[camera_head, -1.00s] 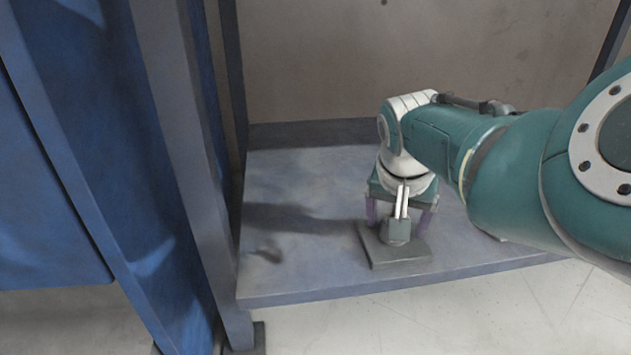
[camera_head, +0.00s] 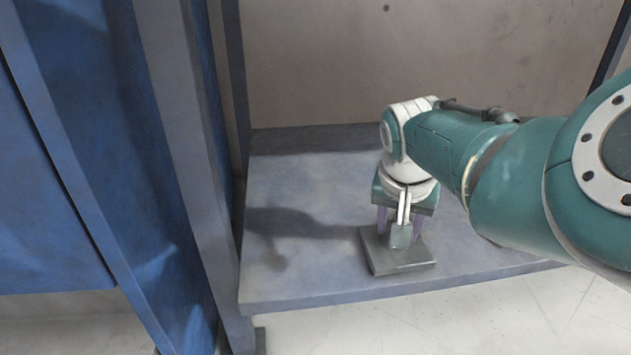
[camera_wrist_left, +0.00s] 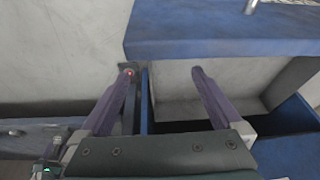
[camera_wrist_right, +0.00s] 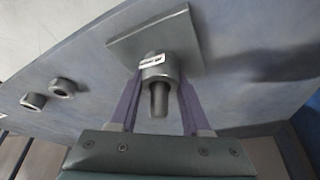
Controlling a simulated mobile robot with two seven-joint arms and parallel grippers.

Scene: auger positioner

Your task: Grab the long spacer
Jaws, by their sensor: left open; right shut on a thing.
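A grey cylindrical piece with a white label, which I take to be the long spacer (camera_wrist_right: 157,68), stands on a square grey plate (camera_wrist_right: 122,44) in the right wrist view. A thinner rod (camera_wrist_right: 159,103) projects from it towards my wrist. In the head view the spacer (camera_head: 401,237) and plate (camera_head: 405,268) are on the shelf. My right gripper (camera_head: 399,222) is above the plate, its purple fingers shut on the spacer from both sides. Part of the contact is hidden in both views. My left gripper (camera_wrist_left: 162,70) is open and empty in the left wrist view, outside the head view.
The grey-blue shelf (camera_head: 310,270) has free room left of the plate. A grey upright post (camera_head: 185,150) and blue panel (camera_head: 60,170) stand at its left. Two hex nuts (camera_wrist_right: 62,87) (camera_wrist_right: 34,101) show in the right wrist view. A blue ledge (camera_wrist_left: 220,35) is near my left gripper.

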